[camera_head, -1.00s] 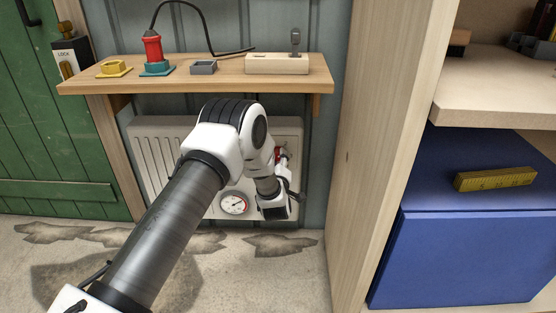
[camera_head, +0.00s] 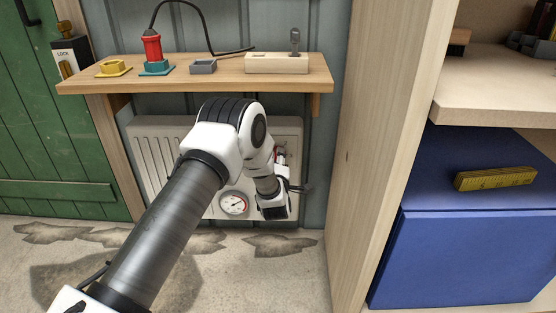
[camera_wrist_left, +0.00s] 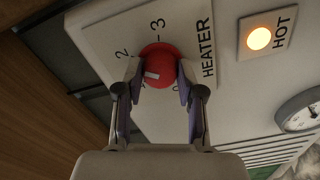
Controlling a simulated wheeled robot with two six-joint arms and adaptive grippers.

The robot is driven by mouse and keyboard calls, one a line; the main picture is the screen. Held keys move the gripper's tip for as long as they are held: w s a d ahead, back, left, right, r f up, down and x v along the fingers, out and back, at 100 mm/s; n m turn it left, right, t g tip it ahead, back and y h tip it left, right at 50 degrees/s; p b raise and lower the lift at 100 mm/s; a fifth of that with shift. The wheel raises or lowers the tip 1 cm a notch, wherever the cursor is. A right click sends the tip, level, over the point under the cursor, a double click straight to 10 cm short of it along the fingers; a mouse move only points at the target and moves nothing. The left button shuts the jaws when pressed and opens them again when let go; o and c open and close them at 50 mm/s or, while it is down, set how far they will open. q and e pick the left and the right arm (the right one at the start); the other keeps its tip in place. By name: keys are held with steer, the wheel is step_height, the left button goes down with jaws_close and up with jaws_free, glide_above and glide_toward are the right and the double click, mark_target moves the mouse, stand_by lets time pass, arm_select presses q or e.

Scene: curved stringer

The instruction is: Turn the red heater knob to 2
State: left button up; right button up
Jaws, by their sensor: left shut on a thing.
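The red heater knob (camera_wrist_left: 158,66) sits on a pale panel (camera_wrist_left: 105,30) printed HEATER, with 2 and 3 readable beside the knob. A short white mark shows on the lower left of the knob's face. I cannot tell which number it lines up with. My left gripper (camera_wrist_left: 160,80) is shut on the knob, one finger on each side. The fingers hide part of the scale. In the head view my left gripper (camera_head: 281,172) is at the right side of the white heater (camera_head: 152,160), and my wrist covers most of the knob. My right gripper is not in view.
An orange HOT light (camera_wrist_left: 259,38) is lit beside the panel. A round gauge (camera_head: 234,204) is on the heater's lower front. A wooden shelf (camera_head: 222,82) hangs above my arm. A tall wooden side panel (camera_head: 375,150) stands to the right.

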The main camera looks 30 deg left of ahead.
arm_select(q)
steer(key=o, duration=1.1)
steer(key=shift+o, duration=0.2)
steer(key=v, duration=1.2)
